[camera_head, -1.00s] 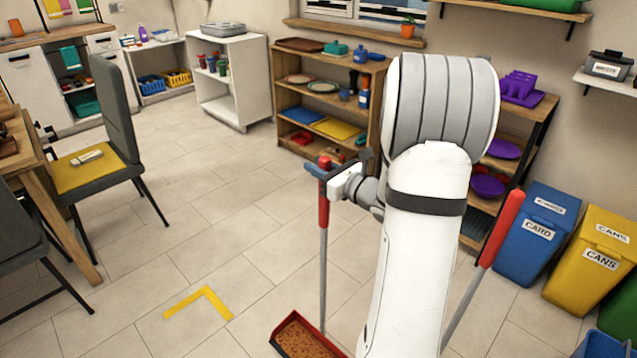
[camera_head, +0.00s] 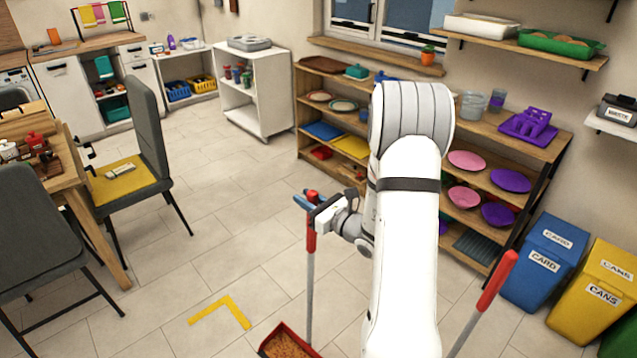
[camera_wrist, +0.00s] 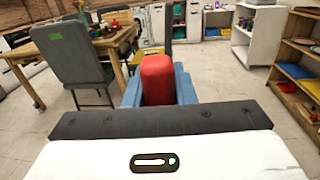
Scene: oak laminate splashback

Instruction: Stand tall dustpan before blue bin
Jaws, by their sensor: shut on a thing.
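The tall dustpan has a red pan (camera_head: 268,342) with brown crumbs in it, a thin grey pole and a red grip. My gripper (camera_head: 310,203) is shut around the red grip near its top, with a blue finger showing beside it. In the wrist view the red grip (camera_wrist: 157,78) stands between the blue fingers. The pole looks about upright. The pan is cut off by the lower frame edge, and I cannot tell whether it touches the floor. The blue bin (camera_head: 540,262), labelled CARD, stands at the right, away from the dustpan.
A second red-gripped pole (camera_head: 497,281) stands right of my arm, its lower end out of view. A yellow bin (camera_head: 590,300) stands beside the blue one. Wooden shelves (camera_head: 440,72) line the back wall. A yellow corner mark (camera_head: 235,310) lies on clear floor at left. Chairs (camera_head: 150,130) stand further left.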

